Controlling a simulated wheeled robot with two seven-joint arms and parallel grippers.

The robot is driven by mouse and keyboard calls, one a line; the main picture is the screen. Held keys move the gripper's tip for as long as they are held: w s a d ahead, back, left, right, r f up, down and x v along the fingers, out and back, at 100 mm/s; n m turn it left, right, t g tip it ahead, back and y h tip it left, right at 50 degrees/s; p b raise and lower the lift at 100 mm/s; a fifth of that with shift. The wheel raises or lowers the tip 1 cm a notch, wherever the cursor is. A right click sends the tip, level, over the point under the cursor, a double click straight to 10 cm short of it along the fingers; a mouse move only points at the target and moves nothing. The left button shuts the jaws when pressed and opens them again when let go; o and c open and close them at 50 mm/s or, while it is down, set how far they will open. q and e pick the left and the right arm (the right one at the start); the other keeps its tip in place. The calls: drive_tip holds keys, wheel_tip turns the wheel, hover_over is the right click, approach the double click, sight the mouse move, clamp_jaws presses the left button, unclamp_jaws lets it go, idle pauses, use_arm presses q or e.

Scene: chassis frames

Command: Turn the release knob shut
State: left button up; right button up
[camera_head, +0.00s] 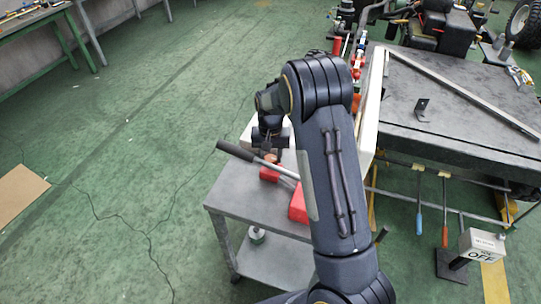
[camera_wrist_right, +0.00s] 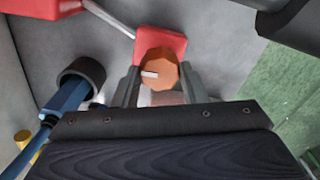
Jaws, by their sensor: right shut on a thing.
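The release knob (camera_wrist_right: 158,70) is a small orange-brown faceted knob with a pale mark on its face. It sits against a red block (camera_wrist_right: 172,42), which also shows on the grey cart in the head view (camera_head: 269,173). My right gripper (camera_wrist_right: 160,84) is shut on the knob, one finger on each side of it. In the head view my right gripper (camera_head: 269,148) points down over the knob, and my right arm hides part of the cart. My left gripper is in neither view.
A silver lever with a black grip (camera_head: 236,151) sticks out left beside the knob. A second red part (camera_head: 298,206) is on the grey cart (camera_head: 246,206). A grey-topped bench (camera_head: 455,105) stands right. Green floor at left is mostly clear.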

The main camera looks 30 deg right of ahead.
sight(271, 158)
drive_tip(key=shift+m, duration=0.4)
drive_tip(key=o, duration=1)
drive_tip(key=shift+c, duration=0.2)
drive_tip(key=shift+r, duration=0.15)
wheel_tip(271, 158, up, 7)
drive_tip(key=shift+b, duration=0.45)
drive_tip(key=shift+r, duration=0.3)
